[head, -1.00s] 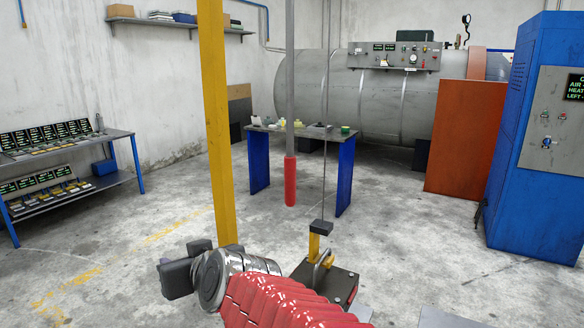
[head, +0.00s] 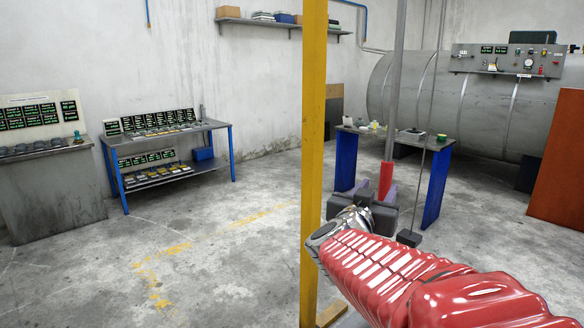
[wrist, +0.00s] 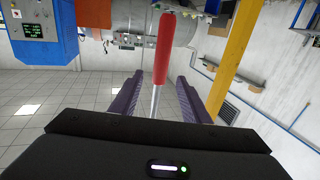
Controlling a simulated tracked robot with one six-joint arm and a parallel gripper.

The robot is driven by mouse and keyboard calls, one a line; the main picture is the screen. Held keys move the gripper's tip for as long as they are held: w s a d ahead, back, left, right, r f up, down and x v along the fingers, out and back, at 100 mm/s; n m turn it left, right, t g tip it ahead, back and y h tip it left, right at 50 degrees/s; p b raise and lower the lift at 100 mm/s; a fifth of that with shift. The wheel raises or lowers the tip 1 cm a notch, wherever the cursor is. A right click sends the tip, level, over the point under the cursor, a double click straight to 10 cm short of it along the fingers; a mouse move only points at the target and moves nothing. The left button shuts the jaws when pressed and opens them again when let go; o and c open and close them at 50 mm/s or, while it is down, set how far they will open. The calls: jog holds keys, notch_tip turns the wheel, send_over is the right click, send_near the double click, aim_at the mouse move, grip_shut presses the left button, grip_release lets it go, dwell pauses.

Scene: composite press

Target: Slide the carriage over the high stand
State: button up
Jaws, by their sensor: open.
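A grey vertical pole (head: 398,80) ends in a red grip (head: 386,180). Its upper end and any carriage above it are out of the head view. My gripper (head: 378,205) is at the lower end of the red grip. In the wrist view, the red grip (wrist: 163,48) shows between the two spread purple-grey fingers of my gripper (wrist: 160,82), with a gap on each side. The jaws are open and not closed on it. A thin cable (head: 426,130) with a dark block (head: 409,238) hangs just to the right. I cannot tell which thing is the high stand.
A yellow post (head: 312,150) stands close on the left. A blue-legged table (head: 433,190) with small items is behind the grip. A shelf bench (head: 165,137) and a grey console (head: 55,195) stand at the left wall. The floor between is clear.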

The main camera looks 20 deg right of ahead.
aim_at(390, 172)
jog(key=x, duration=1.3)
jog(key=shift+w+d, duration=0.25)
jog(key=shift+w, duration=0.1)
grip_shut()
dwell(0.5)
jog(key=shift+a, duration=0.2)
jog(key=shift+s+d, duration=0.15)
